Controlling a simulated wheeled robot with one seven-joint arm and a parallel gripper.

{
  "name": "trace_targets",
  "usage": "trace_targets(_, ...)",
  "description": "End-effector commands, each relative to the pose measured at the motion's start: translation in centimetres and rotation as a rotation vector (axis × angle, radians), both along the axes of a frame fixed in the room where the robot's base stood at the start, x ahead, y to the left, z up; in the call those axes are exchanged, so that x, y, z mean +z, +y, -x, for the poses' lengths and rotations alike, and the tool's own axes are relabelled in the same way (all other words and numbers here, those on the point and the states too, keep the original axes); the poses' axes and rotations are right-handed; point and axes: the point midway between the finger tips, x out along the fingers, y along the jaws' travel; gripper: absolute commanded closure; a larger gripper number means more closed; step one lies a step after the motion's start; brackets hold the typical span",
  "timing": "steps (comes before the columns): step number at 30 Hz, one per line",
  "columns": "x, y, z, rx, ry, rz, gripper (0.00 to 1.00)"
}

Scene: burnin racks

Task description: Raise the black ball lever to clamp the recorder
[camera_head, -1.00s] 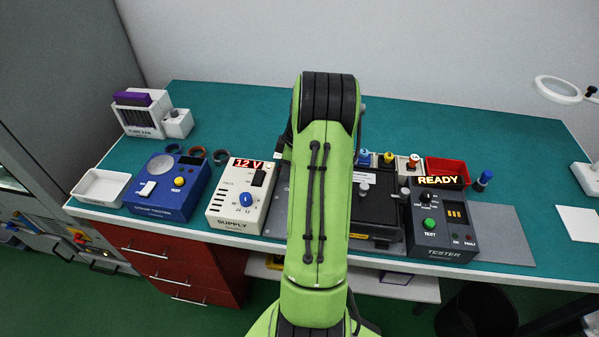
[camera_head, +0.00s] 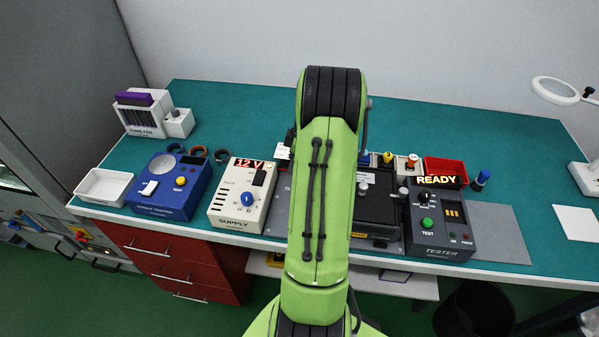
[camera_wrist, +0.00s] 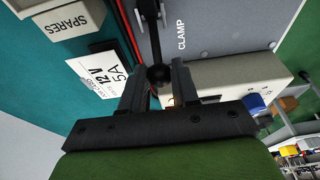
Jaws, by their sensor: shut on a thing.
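The black ball (camera_wrist: 159,76) at the end of the lever (camera_wrist: 152,32) sits between the two fingers of my gripper (camera_wrist: 157,88) in the wrist view. The gripper is shut on it. The lever runs away from the ball along a grey plate (camera_wrist: 215,25) marked CLAMP. In the head view my arm hides my gripper, the ball and the lever. A dark flat unit (camera_head: 376,212) shows just right of my arm; I cannot tell whether it is the recorder.
The cream supply (camera_head: 238,207) reads 12 V, left of my arm. The tester (camera_head: 441,225) on the right shows READY. A white 12 V 5A label (camera_wrist: 98,72) and the SPARES box (camera_wrist: 68,22) lie near the lever. Small coloured knobs and a red bin (camera_head: 447,168) stand behind.

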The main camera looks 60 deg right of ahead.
Motion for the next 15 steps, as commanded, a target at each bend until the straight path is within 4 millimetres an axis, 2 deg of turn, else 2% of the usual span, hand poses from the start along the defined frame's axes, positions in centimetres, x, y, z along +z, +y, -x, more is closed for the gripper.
trace_targets(15, 0.6, -0.9, 2.0, -0.013, 0.008, 0.001, 0.97)
